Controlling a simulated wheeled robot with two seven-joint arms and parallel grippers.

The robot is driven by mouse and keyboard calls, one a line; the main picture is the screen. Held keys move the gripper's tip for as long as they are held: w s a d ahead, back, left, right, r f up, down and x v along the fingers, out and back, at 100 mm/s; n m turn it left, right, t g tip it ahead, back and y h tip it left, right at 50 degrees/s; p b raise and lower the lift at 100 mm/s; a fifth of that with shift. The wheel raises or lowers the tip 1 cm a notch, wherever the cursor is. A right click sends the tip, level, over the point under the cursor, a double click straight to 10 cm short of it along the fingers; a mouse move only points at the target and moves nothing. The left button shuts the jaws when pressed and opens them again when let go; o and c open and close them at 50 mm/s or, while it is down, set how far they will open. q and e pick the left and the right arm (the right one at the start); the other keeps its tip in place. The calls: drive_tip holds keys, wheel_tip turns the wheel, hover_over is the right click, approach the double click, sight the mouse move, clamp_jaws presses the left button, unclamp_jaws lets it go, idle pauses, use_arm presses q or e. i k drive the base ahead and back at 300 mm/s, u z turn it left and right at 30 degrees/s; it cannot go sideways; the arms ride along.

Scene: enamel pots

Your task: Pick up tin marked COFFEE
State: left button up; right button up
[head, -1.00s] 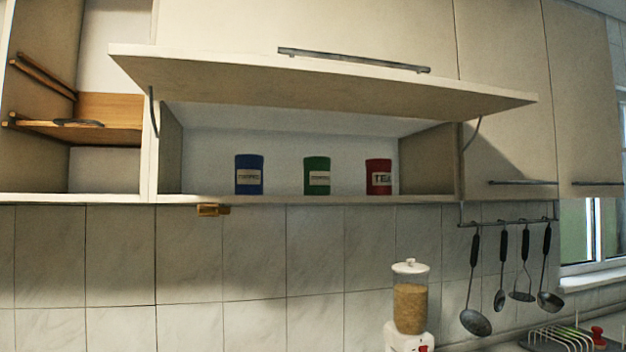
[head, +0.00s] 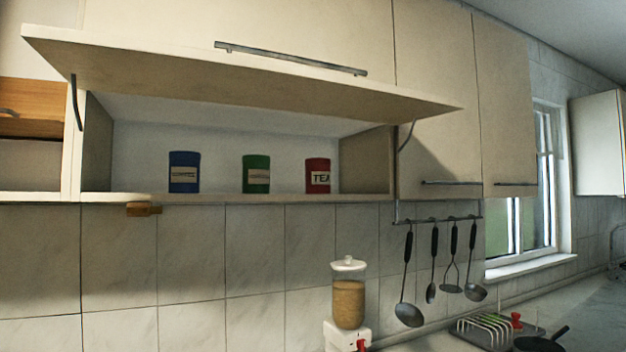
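Three tins stand upright in a row on the shelf of an open wall cabinet. The blue tin (head: 184,172) is on the left, with a pale label too blurred to read for certain. The green tin (head: 256,174) is in the middle, and its pale label is also too blurred to read. The red tin (head: 317,176) is on the right, and its label reads TEA. I cannot tell which of the blue and green tins is marked COFFEE. Neither of my grippers is in view.
The raised cabinet door (head: 250,80) juts out above the tins. The shelf edge (head: 230,197) lies below them. Several utensils (head: 408,315) hang from a rail at the right. A glass dispenser (head: 348,303) stands below the cabinet. Empty shelf room flanks the tins.

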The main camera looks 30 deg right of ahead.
sight(184, 167)
drive_tip(key=k, duration=1.3)
drive_tip(key=u, duration=0.65)
drive_tip(key=i, duration=1.45)
drive_tip(key=z, duration=0.25)
